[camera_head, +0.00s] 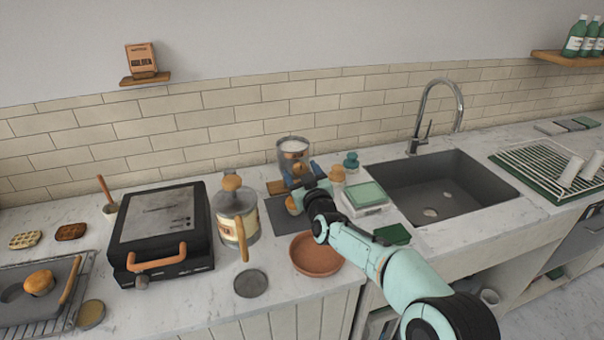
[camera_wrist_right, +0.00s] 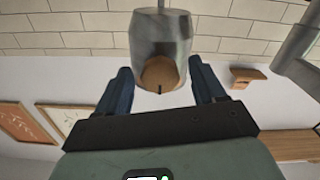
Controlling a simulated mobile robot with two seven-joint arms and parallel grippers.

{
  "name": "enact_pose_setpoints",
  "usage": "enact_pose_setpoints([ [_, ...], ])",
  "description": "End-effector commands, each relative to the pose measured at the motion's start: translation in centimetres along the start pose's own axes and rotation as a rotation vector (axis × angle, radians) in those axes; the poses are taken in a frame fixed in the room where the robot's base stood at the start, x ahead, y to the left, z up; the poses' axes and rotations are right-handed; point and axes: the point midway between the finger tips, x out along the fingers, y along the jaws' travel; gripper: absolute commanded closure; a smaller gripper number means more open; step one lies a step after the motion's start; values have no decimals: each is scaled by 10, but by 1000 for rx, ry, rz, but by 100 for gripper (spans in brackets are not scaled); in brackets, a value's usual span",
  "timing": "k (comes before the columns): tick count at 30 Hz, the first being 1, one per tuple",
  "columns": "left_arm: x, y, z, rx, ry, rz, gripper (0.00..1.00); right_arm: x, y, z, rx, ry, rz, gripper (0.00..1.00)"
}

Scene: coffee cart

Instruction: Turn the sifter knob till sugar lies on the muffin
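The sifter (camera_head: 293,146) is a clear container with white sugar in its top, standing at the back of the counter against the tiles. In the right wrist view the sifter body (camera_wrist_right: 161,35) is grey, with a round brown knob (camera_wrist_right: 160,75) bearing a dark mark. My right gripper (camera_head: 300,172) is at the front of the sifter. Its blue fingers (camera_wrist_right: 162,85) stand open on both sides of the knob, with a gap showing at each side. A brown muffin (camera_head: 292,206) seems to sit below the sifter, mostly hidden by my gripper. Its top cannot be seen. My left gripper is not in view.
A glass jar (camera_head: 237,222) with a wooden handle and a black grill (camera_head: 158,230) stand left. A terracotta dish (camera_head: 316,256) lies in front. Small wooden shakers (camera_head: 338,180), a green-topped box (camera_head: 368,196) and the sink (camera_head: 440,190) are right of the sifter.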

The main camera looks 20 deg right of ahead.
Motion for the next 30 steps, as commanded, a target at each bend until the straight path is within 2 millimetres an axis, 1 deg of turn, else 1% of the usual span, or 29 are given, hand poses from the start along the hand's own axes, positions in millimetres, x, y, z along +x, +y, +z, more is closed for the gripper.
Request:
enact_pose_setpoints([
  [1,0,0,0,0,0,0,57,0,0,0,0,0,0,44],
  [2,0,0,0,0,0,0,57,0,0,0,0,0,0,54],
  [3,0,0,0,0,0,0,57,0,0,0,0,0,0,67],
  [5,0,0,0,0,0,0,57,0,0,0,0,0,0,86],
  [11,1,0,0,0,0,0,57,0,0,0,5,0,0,87],
  [17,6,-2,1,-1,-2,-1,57,0,0,1,55,0,0,87],
  [23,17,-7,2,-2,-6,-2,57,0,0,2,177,1,1,87],
  [30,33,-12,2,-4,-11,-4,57,0,-1,2,395,1,0,87],
])
